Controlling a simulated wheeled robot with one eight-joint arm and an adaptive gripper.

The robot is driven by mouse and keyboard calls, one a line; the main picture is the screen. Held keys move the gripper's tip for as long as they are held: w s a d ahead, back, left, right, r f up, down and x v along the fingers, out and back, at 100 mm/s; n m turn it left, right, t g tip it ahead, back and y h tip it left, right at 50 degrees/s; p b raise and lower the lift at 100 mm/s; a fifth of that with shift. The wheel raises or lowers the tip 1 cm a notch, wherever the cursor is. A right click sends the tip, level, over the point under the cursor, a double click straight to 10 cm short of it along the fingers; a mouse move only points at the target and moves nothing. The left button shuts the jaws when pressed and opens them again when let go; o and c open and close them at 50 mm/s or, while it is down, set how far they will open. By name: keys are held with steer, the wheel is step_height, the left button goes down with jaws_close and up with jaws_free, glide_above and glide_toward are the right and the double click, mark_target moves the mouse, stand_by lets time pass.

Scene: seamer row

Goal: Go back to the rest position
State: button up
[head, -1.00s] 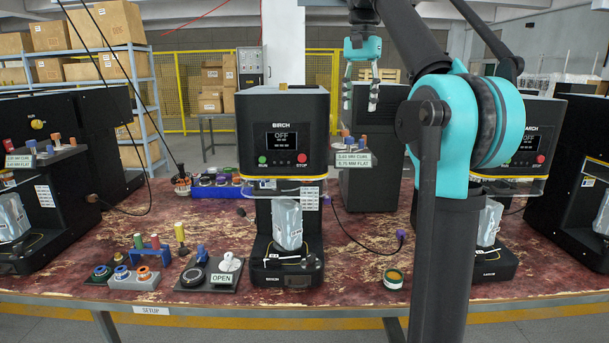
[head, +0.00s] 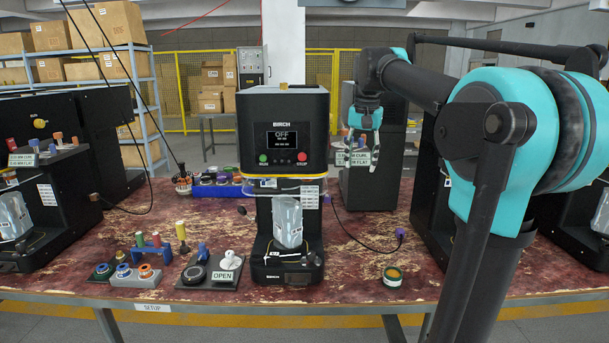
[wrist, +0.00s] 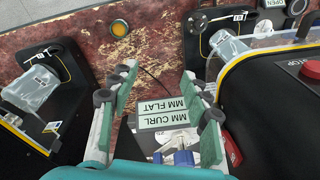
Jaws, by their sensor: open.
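My gripper (head: 361,160) hangs fingers-down right of the BIRCH machine (head: 284,120), in front of a black cabinet (head: 370,190). It overlaps the small sign with CURL and FLAT lines (head: 352,158) in the head view. In the wrist view my gripper (wrist: 158,82) is open, its green-padded fingers spread wide. The same sign (wrist: 165,113) shows in the gap between them, upside down. I cannot tell how far below the fingers it lies. No held object shows between the fingertips.
A cable crosses the table right of the BIRCH machine. Clear tabletop lies around the tin.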

steer(key=s+d+f+n+t, duration=0.1)
steer(key=s+f, duration=0.7)
steer(key=f, duration=0.4)
steer(key=s+d+f+n+t, duration=0.1)
steer(key=s+f+n, duration=0.1)
steer(key=s+f, duration=0.5)
steer(key=s+d+f+n, duration=0.1)
steer(key=s+f, duration=0.7)
steer(key=f, duration=0.9)
steer(key=shift+s+f+t, duration=0.25)
steer(key=shift+s+t, duration=0.1)
steer(key=shift+t, duration=0.05)
steer(key=shift+c, duration=0.4)
